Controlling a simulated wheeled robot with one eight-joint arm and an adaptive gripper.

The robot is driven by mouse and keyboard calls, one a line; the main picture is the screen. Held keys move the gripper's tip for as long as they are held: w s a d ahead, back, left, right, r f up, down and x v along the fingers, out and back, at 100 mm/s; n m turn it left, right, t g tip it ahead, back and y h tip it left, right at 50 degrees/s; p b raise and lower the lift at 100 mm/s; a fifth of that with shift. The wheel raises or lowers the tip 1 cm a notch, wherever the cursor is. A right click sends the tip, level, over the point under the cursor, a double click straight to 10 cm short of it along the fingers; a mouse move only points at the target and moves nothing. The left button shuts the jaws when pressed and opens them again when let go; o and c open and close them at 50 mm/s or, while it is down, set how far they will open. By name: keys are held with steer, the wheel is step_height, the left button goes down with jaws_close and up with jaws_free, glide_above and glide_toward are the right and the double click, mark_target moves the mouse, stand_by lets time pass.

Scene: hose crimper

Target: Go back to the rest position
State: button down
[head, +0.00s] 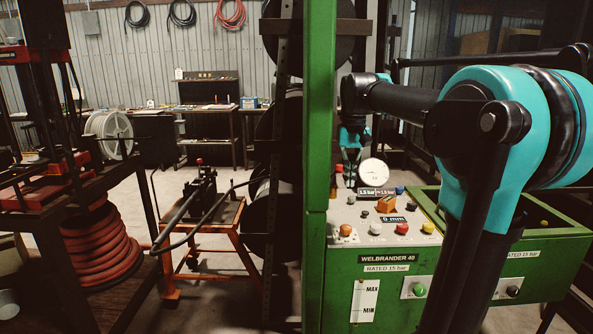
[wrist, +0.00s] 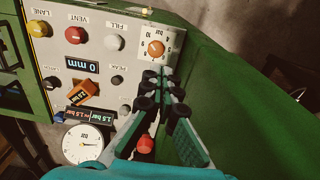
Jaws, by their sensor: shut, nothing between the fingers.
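My gripper (wrist: 163,78) is shut and empty in the wrist view. Its fingertips are beside the orange dial (wrist: 155,49) at the edge of the control panel (wrist: 100,20); I cannot tell whether they touch anything. In the head view my arm reaches in from the right and bends down over the green machine (head: 395,286), labelled WELBRANDER 40. The gripper hangs above the back of the panel, left of the round gauge (head: 373,172). The gauge also shows in the wrist view (wrist: 83,143), near a red knob (wrist: 145,144) partly behind the fingers.
The panel bears red (head: 401,228), yellow and white knobs, an orange switch (head: 386,205) and a 0 mm display. A green post (head: 319,120) stands left of the arm.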

steer(key=s+d+f+t, duration=0.2)
steer(key=s+f, duration=0.8)
steer(key=f, duration=0.5)
steer(key=s+d+f+t, duration=0.1)
steer(key=s+f, duration=1)
steer(key=f, duration=0.4)
steer(key=shift+d+f+t, duration=0.3)
steer(key=shift+d+t, duration=0.05)
steer(key=shift+t, duration=0.05)
